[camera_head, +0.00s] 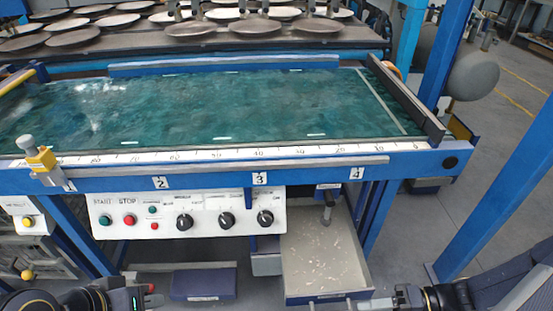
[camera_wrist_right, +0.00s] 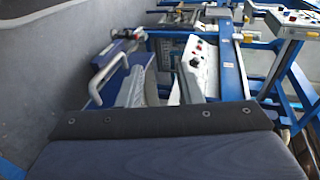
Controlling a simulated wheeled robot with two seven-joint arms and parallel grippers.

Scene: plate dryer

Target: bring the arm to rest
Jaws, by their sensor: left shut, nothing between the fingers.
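My left gripper (camera_head: 150,294) is low at the bottom left of the head view, in front of the machine and below its control panel. It is shut and holds nothing. My right gripper (camera_head: 376,303) is at the bottom edge of the head view, just in front of the grey tray, partly cut off by the frame. My right forearm comes in from the lower right corner.
The blue machine frame has a green-topped table (camera_head: 215,110) with a ruler edge. A white control panel (camera_head: 188,212) hangs below it. A grey tray (camera_head: 325,262) is under the table. Plates (camera_head: 256,26) lie on the rack behind. A slanted blue post (camera_head: 500,185) stands at right.

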